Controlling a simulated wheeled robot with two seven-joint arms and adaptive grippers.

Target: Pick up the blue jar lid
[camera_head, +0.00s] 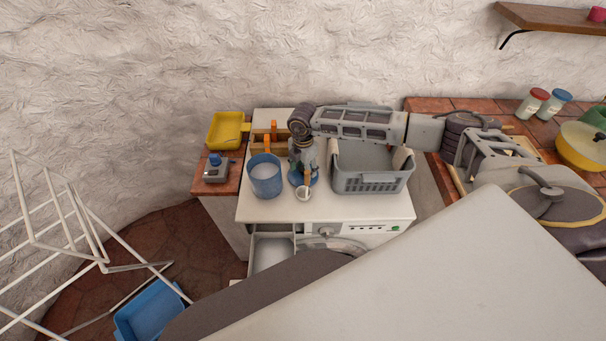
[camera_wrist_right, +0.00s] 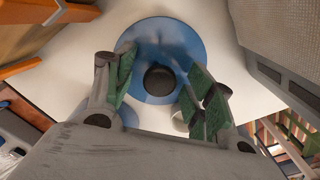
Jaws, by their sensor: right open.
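The blue jar lid (camera_wrist_right: 178,38) is a round, glossy blue disc with a dark round knob (camera_wrist_right: 160,80) at its middle. It lies on the white top of the washing machine. In the head view only parts of the blue lid (camera_head: 293,178) show beneath my right gripper (camera_head: 304,178). In the right wrist view my right gripper (camera_wrist_right: 160,98) is open, with green-padded fingers on either side of the knob and nothing held. I cannot tell the exact height of the fingertips above the lid. My left gripper is not in view.
A blue container (camera_head: 265,180) stands just left of the lid, and a grey basket (camera_head: 370,182) close on the right. A small white cup (camera_head: 303,193) is in front. Orange-handled things (camera_head: 268,142) are behind. A yellow tray (camera_head: 225,131) lies further left.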

